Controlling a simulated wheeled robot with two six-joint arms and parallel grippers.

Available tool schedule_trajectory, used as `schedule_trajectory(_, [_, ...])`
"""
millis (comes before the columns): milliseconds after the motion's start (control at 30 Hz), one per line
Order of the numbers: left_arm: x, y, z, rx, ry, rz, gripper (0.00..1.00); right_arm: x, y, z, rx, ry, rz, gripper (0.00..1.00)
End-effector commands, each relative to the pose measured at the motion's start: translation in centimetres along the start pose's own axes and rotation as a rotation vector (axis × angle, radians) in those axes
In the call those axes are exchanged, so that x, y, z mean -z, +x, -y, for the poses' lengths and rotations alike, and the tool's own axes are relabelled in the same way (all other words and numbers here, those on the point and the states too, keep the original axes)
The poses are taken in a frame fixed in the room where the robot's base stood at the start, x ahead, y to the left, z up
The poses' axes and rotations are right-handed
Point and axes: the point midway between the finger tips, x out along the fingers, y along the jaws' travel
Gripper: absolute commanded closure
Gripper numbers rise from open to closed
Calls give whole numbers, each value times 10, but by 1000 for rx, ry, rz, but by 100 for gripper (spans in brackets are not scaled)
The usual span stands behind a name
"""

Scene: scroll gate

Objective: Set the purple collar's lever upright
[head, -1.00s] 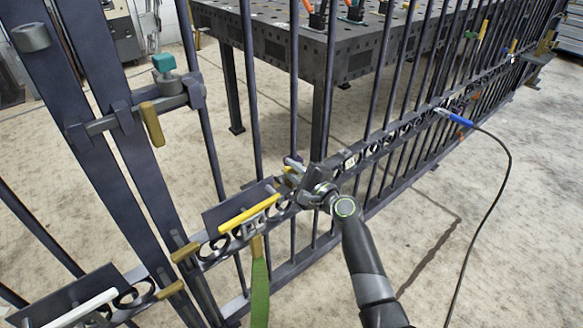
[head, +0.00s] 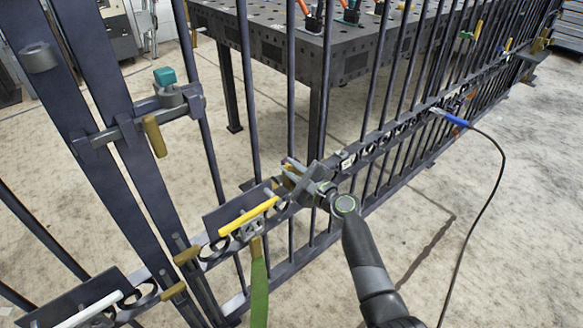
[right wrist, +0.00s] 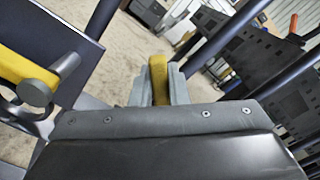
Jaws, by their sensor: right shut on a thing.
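My right gripper (head: 296,173) is at the gate's middle rail, to the right of the yellow bar handle. In the right wrist view its grey fingers (right wrist: 172,88) are shut on a short mustard-yellow lever (right wrist: 158,78). The lever stands nearly vertical in that picture. In the head view only a small part of the lever (head: 289,163) shows by the fingertips. I cannot make out a purple collar; the gripper covers the rail at the lever's base. My left gripper is not in view.
The barred gate's rail (head: 388,138) runs from lower left to upper right. A yellow bar handle (head: 249,216) with a green strap (head: 259,285) is just left of the gripper. A teal-topped latch (head: 165,77) is on the upper left. A dark table (head: 330,50) stands behind the bars.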

Motion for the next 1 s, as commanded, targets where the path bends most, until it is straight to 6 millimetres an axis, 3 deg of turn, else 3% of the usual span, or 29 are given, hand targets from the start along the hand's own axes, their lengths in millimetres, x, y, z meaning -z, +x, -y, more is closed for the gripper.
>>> schedule_trajectory(267, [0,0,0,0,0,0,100,1,-1,-1,-2,1,-2,100])
schedule_trajectory(300, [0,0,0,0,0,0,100,1,-1,-1,-2,1,-2,82])
schedule_trajectory(433, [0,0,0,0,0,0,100,1,0,-1,-1,0,-1,65])
schedule_trajectory(767, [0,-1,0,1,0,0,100,0,-2,0,0,-1,-1,64])
schedule_trajectory(1000, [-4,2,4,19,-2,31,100,0,-32,1,0,-2,-3,64])
